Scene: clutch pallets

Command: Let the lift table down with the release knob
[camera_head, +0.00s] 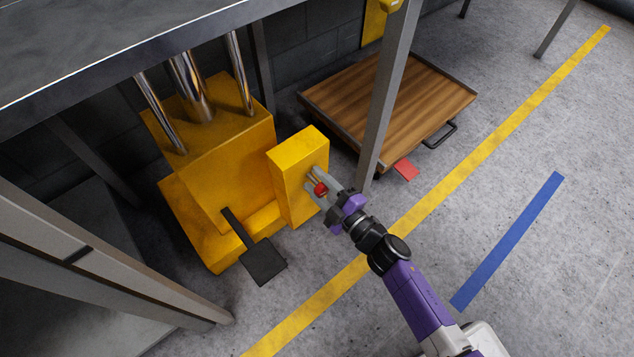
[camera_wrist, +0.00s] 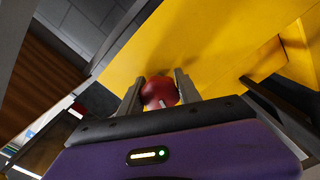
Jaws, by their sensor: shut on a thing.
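The red release knob (camera_head: 320,189) is on the side of a yellow box (camera_head: 297,168) beside the lift's yellow base. My gripper (camera_head: 316,183) is at the knob with its fingers on either side of it, shut on it. In the wrist view the round red knob (camera_wrist: 159,92) sits between the two grey fingers (camera_wrist: 160,88), in front of the yellow face. The lift table (camera_head: 110,50) is the dark grey top at the upper left, raised on shiny cylinders (camera_head: 190,88). Its far parts are out of view.
A black foot pedal (camera_head: 263,262) sticks out from the yellow base (camera_head: 215,225). A grey post (camera_head: 386,95) stands right of the box, before a wooden-decked cart (camera_head: 400,100). Another grey frame (camera_head: 100,262) is at lower left. Floor at right is clear, with yellow (camera_head: 500,134) and blue (camera_head: 508,240) stripes.

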